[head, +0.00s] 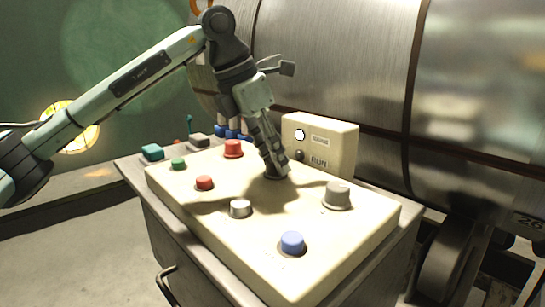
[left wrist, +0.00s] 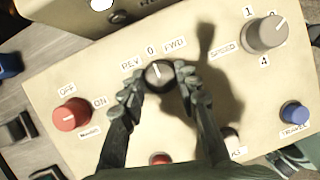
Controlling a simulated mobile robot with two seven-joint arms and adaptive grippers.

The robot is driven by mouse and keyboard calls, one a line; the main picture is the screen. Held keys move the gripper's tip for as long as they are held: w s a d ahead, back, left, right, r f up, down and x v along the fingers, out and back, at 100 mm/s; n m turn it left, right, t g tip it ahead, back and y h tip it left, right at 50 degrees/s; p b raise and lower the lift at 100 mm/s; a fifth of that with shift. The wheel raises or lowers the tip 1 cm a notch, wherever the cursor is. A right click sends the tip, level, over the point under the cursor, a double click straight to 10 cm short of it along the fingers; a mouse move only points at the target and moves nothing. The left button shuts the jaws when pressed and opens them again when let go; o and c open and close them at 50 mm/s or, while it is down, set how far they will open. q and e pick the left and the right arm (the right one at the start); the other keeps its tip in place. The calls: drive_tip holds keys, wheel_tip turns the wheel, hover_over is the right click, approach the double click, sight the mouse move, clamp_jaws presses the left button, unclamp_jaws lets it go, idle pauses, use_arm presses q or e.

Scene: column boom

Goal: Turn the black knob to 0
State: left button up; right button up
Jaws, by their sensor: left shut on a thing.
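The black knob (left wrist: 160,75) stands on the cream panel (left wrist: 70,80) below the labels REV, 0 and FWD. A pale mark on its top points up, roughly toward the 0. My left gripper (left wrist: 160,84) has one finger on each side of the knob and is shut on it. In the head view my left gripper (head: 277,168) comes down from above onto the panel, and it hides most of the knob.
A grey SPEED knob (left wrist: 265,35) is to the right, and a red OFF/ON knob (left wrist: 71,113) to the left. A cream box (head: 335,140) stands behind.

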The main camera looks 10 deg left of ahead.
use_arm(q)
drive_tip(key=o, duration=1.2)
drive_tip(key=shift+c, duration=0.2)
drive_tip(key=shift+r, duration=0.1)
drive_tip(key=v, duration=1.2)
